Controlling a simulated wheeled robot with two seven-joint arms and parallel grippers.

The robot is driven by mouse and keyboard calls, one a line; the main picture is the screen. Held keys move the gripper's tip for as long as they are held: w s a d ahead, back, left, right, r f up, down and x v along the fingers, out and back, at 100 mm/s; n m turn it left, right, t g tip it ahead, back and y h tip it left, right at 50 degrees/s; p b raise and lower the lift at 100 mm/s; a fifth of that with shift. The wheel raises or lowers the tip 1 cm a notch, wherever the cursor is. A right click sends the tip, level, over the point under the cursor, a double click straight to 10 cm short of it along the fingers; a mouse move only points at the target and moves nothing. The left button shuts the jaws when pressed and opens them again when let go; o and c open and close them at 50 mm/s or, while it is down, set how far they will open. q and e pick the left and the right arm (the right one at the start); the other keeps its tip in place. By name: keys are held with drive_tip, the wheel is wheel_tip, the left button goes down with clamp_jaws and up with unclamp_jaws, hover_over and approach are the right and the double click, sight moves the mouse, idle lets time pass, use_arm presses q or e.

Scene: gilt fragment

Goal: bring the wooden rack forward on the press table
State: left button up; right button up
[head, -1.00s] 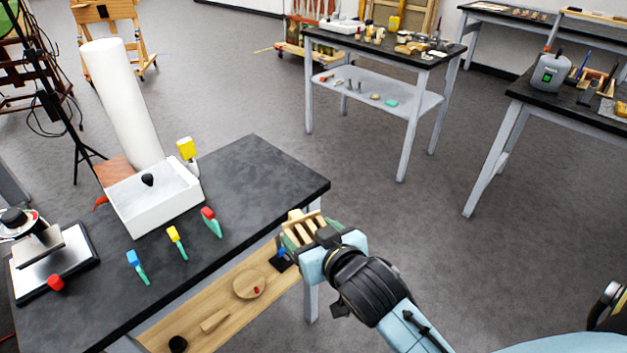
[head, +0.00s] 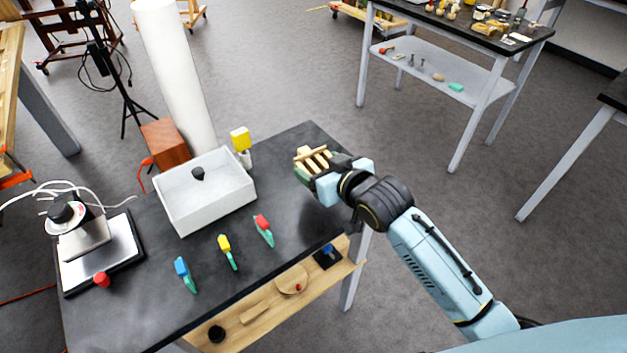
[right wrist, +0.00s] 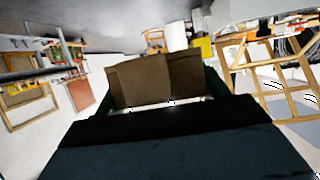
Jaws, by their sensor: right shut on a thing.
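The wooden rack (head: 313,158) is a small pale slatted piece in the head view. My right gripper (head: 318,170) is shut on it at the right end of the dark press table (head: 290,218). In the right wrist view the rack (right wrist: 150,80) fills the space between the fingers as a brown block. Whether the rack touches the tabletop or is just above it, I cannot tell. My left gripper is not in view.
A white tray (head: 195,215) with a dark knob stands left of the rack, beside a yellow-topped item (head: 241,139). Blue, yellow and red-headed tools (head: 264,230) lie in front. A press (head: 98,245) stands at the left. The tabletop between tray and rack is clear.

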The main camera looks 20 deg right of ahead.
sight(314, 152)
drive_tip(key=w, duration=0.1)
drive_tip(key=w+r, duration=0.1)
drive_tip(key=shift+w+r+n+y+p, duration=0.2)
drive_tip(key=shift+w+n+y+p, duration=0.1)
drive_tip(key=shift+w+n, duration=0.1)
drive_tip(key=f, duration=0.2)
drive_tip(key=f+b, duration=0.1)
drive_tip(key=f, duration=0.2)
drive_tip(key=shift+w+f, duration=0.2)
drive_tip(key=shift+f, duration=0.05)
drive_tip(key=shift+a+f, duration=0.1)
drive_tip(key=shift+f, duration=0.45)
wheel_tip(314, 152, down, 3)
drive_tip(key=shift+f+b, duration=0.1)
drive_tip(key=shift+b, duration=0.35)
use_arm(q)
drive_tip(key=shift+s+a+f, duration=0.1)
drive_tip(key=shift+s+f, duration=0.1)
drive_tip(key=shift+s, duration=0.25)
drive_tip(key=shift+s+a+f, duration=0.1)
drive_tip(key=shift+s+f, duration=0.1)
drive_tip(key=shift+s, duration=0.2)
use_arm(e)
drive_tip(key=shift+f, duration=0.1)
drive_tip(key=shift+f, duration=0.1)
drive_tip(key=o, duration=1)
